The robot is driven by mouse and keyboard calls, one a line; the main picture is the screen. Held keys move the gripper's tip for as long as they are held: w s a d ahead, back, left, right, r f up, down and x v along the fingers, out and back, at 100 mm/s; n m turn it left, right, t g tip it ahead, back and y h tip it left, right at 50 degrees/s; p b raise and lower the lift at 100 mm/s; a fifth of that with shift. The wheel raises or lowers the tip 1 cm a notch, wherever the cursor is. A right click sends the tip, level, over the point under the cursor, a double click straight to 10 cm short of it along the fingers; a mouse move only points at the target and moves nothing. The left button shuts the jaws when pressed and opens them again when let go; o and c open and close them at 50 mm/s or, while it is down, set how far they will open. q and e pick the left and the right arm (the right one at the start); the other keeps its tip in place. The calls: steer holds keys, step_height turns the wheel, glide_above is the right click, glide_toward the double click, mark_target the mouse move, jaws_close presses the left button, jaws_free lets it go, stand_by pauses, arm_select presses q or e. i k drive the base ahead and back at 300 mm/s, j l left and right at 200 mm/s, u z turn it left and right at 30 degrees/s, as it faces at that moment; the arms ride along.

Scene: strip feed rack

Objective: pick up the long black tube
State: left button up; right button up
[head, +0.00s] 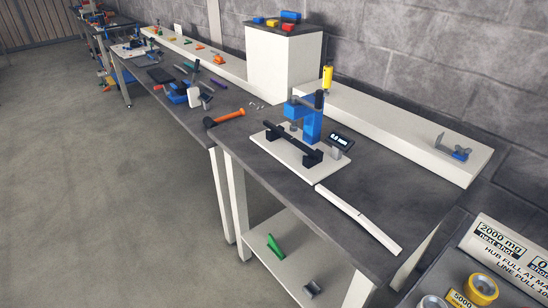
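A long black bar (290,141), which looks like the tube, lies across black supports on a white base plate (284,153). It sits in front of the blue upright (313,118) of a press-like device on the bench. Another thin dark rod-like piece (195,72) stands tilted among the tools farther left; I cannot tell what it is. Neither of my grippers shows in the head view.
A small display (341,141) stands right of the press. A white strip (358,219) lies along the grey bench (400,200). An orange-handled hammer (225,118) lies left. A white ledge (400,128) runs behind. Open floor (90,200) lies at left.

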mark_target(268, 124)
steer(key=i+j+z, duration=0.25)
steer(key=i, duration=0.2)
steer(key=i+j, duration=0.3)
steer(key=j, duration=0.15)
steer(key=i+j, duration=0.3)
steer(key=j, duration=0.15)
